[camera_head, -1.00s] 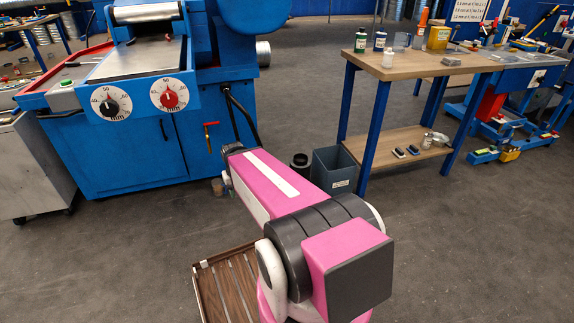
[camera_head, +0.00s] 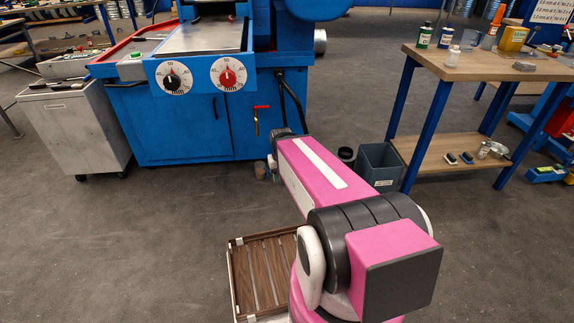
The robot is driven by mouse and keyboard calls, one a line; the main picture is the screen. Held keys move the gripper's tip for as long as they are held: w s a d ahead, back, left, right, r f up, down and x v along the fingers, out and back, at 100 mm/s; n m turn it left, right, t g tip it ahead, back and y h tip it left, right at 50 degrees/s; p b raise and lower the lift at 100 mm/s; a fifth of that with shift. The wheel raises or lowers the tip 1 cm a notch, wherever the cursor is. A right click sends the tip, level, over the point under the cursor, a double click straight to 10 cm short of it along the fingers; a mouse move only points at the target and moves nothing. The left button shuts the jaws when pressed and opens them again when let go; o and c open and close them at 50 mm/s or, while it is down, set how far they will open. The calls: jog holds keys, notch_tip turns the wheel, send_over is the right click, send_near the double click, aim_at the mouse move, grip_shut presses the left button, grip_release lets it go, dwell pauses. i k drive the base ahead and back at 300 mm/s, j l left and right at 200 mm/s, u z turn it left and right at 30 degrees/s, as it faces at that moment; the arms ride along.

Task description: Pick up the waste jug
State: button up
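A small grey part (camera_head: 271,164) beside the container may belong to my gripper. The fingers are mostly hidden behind my arm, and I cannot see whether they touch the container.
The blue machine (camera_head: 180,130) stands behind the container, with a grey wheeled cabinet (camera_head: 75,130) at left. A dark grey bin (camera_head: 380,165) and a black cylinder (camera_head: 346,155) stand beside the workbench (camera_head: 480,65). A slatted wooden tray (camera_head: 264,272) is at lower centre. Floor at left is clear.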

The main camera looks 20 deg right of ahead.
aim_at(260, 169)
jog(key=i+j+z, duration=0.1)
jog(key=z, duration=0.3)
jog(key=j+z, duration=0.25)
jog(key=z, duration=0.2)
jog(key=i+j+z, duration=0.1)
jog(key=j+z, duration=0.2)
jog(key=j, duration=0.85)
jog(key=j+z, duration=0.35)
jog(key=j, duration=1.25)
jog(key=k+j, duration=0.15)
jog(key=j, duration=0.25)
